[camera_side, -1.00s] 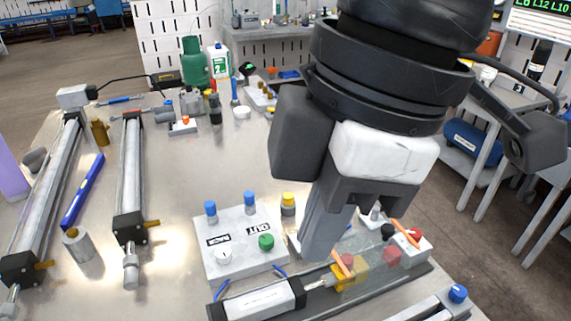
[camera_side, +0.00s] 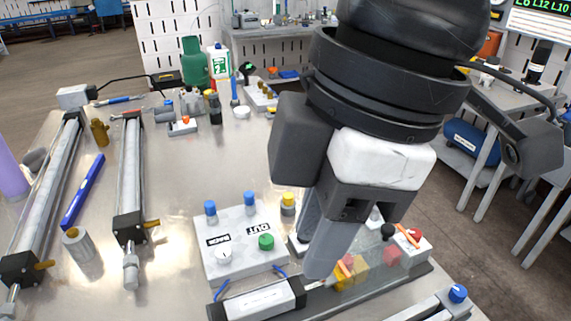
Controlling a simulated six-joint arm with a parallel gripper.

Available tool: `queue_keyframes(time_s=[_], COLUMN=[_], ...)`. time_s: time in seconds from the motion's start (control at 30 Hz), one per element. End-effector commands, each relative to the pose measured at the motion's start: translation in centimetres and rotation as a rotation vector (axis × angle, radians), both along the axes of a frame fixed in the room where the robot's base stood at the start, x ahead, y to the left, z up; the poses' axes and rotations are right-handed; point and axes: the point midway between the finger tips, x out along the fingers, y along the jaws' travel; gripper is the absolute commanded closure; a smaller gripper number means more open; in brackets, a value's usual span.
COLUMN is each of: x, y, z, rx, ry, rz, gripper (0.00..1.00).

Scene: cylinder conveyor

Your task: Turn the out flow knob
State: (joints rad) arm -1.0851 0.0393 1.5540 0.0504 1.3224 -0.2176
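The green knob (camera_side: 266,242) sits on the sloped grey control box (camera_side: 240,222) by the label OUT, which reads upside down. A white knob (camera_side: 224,255) sits to its left by a second upside-down label. My gripper (camera_side: 315,258) points down just right of the box, with its fingers apart from the green knob in the picture. Two grey fingers show, one partly behind the other. They overlap in this view, so I cannot tell the gap between them. I see nothing held. The fingers hide part of the conveyor unit behind them.
Two blue caps (camera_side: 249,199) and a yellow cap (camera_side: 288,199) stand behind the knobs. A cylinder (camera_side: 262,300) lies in front of the box. Yellow and red blocks (camera_side: 393,254) sit right of my fingers. Long cylinders (camera_side: 130,180) lie at left. The table between is mostly clear.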

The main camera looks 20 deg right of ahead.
Motion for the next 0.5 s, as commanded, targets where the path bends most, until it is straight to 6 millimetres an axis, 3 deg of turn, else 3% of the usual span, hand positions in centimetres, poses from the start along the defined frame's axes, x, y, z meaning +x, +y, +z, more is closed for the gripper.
queue_keyframes(time_s=[0.03,0.13,0.27,0.5], x=[0.2,0.8,2.4,7.7], y=[0.0,0.2,0.6,1.3], z=[-0.1,-0.5,-1.6,-5.3], rx=[-0.001,-0.004,-0.014,-0.036], ry=[0.001,0.011,0.033,0.100], rz=[-0.009,-0.051,-0.165,-0.536], gripper=[0.52,0.22,0.22,0.22])
